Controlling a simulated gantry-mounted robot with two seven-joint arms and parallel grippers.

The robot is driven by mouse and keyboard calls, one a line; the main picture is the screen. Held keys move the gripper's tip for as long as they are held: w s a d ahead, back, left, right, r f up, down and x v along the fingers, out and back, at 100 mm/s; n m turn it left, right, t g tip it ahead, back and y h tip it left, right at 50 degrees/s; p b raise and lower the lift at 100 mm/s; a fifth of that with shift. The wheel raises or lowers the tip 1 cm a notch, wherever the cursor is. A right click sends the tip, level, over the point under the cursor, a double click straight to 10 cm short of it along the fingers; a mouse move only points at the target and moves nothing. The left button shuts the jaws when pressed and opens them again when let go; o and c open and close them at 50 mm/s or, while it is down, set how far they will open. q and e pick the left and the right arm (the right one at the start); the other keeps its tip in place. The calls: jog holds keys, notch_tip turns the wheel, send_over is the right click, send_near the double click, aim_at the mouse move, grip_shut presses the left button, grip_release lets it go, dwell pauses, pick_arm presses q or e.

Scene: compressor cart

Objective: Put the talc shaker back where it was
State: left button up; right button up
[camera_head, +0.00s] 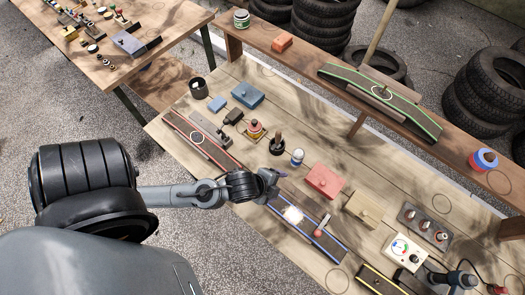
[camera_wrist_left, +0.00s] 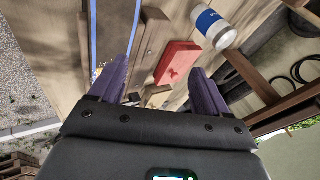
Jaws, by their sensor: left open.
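A small white shaker with a blue band (camera_head: 297,156), which looks like the talc shaker, stands on the workbench behind my left gripper. It also shows in the left wrist view (camera_wrist_left: 215,27), beyond the fingers and beside the red box. My left gripper (camera_head: 272,182) is above the near part of the bench, apart from the shaker. Its two purple fingers are spread with nothing between them in the left wrist view (camera_wrist_left: 160,82). A bright white patch (camera_head: 293,215) lies on the blue-edged strip (camera_head: 325,241) just right of the gripper.
A red box (camera_head: 325,181) and a tan box (camera_head: 363,209) stand right of the shaker. A dark round holder (camera_head: 277,147) is to its left. A raised shelf (camera_head: 330,65) runs behind. Thin circle outlines mark bare spots on bench and shelf.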

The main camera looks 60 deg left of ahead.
pick_arm(q)
jog(key=s+r+n+g, duration=0.3)
jog(key=s+n, duration=0.2)
jog(key=n, duration=0.5)
jog(key=shift+s+d+r+n, duration=0.15)
jog(key=shift+d+r+n, duration=0.05)
jog(key=shift+d+n, duration=0.15)
